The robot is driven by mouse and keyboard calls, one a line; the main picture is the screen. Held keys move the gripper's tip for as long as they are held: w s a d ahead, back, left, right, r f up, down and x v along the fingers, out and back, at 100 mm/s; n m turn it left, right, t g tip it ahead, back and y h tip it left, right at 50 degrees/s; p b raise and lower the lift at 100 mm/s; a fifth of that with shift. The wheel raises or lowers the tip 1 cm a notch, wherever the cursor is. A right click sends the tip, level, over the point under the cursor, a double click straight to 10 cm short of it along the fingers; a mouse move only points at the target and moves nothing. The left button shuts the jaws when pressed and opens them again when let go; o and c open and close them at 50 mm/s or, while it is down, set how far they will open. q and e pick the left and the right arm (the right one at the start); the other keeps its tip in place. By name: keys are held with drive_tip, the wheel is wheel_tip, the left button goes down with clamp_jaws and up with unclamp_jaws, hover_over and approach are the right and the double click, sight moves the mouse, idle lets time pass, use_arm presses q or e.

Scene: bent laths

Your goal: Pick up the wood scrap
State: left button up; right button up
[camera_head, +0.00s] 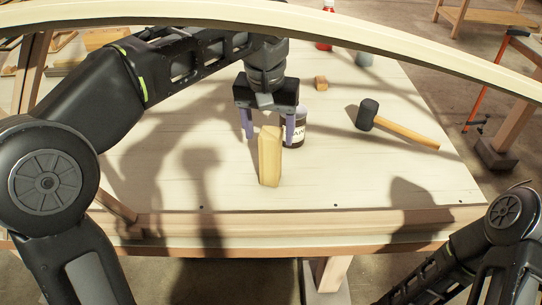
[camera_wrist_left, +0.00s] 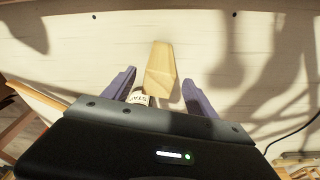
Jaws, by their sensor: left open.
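In the left wrist view the wood scrap (camera_wrist_left: 160,72) shows ahead of the fingers, near the middle of the gap. My left gripper (camera_head: 268,130) is open with purple fingers pointing down, above and just behind the scrap in the head view. Its fingers (camera_wrist_left: 160,95) also show in the left wrist view, one on each side of the gap. I cannot tell whether they touch the scrap. My right gripper is not in view.
A dark can with a white label (camera_head: 294,130) stands right behind the scrap, by the right finger. A mallet (camera_head: 398,128) lies to the right, and a small wooden cube (camera_head: 321,83) sits farther back. A long bent lath (camera_head: 420,50) arches across the top of the head view.

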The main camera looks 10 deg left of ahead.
sight(271, 154)
use_arm(q)
drive_tip(key=shift+w+f, duration=0.2)
drive_tip(key=shift+f, duration=1.1)
drive_tip(key=shift+f, duration=0.1)
drive_tip(key=f, duration=0.5)
drive_tip(key=shift+w, duration=0.4)
drive_tip(key=shift+c, duration=0.6)
clamp_jaws()
